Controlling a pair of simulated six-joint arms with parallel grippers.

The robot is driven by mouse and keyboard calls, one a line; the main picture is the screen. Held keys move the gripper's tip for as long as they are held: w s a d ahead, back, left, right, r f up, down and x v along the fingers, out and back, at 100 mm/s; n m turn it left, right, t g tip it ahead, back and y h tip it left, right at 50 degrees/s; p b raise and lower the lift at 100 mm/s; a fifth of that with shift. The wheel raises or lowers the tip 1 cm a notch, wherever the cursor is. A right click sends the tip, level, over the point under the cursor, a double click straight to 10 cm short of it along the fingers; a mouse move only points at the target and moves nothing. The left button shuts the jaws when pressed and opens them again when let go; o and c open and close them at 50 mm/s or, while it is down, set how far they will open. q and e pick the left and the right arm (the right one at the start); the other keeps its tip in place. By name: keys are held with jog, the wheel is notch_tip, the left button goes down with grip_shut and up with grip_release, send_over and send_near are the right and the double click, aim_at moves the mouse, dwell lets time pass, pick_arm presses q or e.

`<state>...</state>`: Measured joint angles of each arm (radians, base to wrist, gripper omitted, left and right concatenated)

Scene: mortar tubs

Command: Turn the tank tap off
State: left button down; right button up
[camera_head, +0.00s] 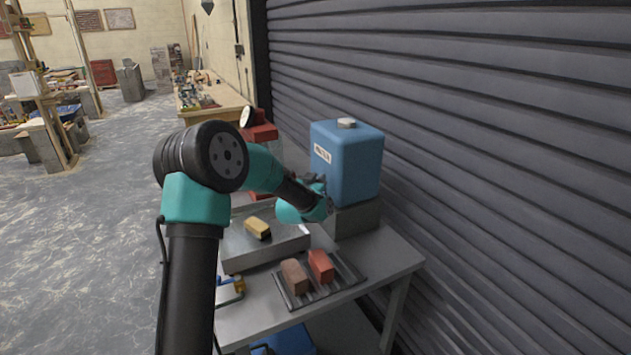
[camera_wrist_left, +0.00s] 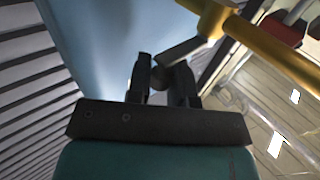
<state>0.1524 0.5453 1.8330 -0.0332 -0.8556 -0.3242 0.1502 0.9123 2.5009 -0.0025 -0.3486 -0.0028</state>
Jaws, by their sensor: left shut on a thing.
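The blue tank (camera_head: 350,162) with a pale cap and a white label stands on a grey block at the back right of the bench. It also fills the upper left of the left wrist view (camera_wrist_left: 105,40). The brass tap (camera_wrist_left: 213,18) shows at the top of that view, with a grey lever (camera_wrist_left: 182,50) running down from it. My left gripper (camera_head: 322,182) is at the tank's front lower side; in the left wrist view its fingers (camera_wrist_left: 165,77) are shut on the grey lever. In the head view my arm and gripper hide the tap. My right gripper is out of view.
A shallow metal tray (camera_head: 240,258) holding a yellow-topped sponge or block (camera_head: 257,228) lies below my arm. Two reddish bricks (camera_head: 320,265) sit on a dark rack (camera_head: 345,277) near the bench front. A grey ribbed shutter (camera_head: 470,150) closes off the right side.

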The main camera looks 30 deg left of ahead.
pick_arm(q)
jog(key=shift+w+n+y, duration=0.15)
jog(key=shift+n+y, duration=0.25)
jog(key=shift+y, duration=0.2)
jog(key=c, duration=1.1)
grip_release()
jog(key=shift+d, duration=0.1)
jog(key=shift+o, duration=0.2)
jog(key=v, duration=1.7)
jog(key=shift+s, duration=0.25)
jog(key=shift+r, duration=0.15)
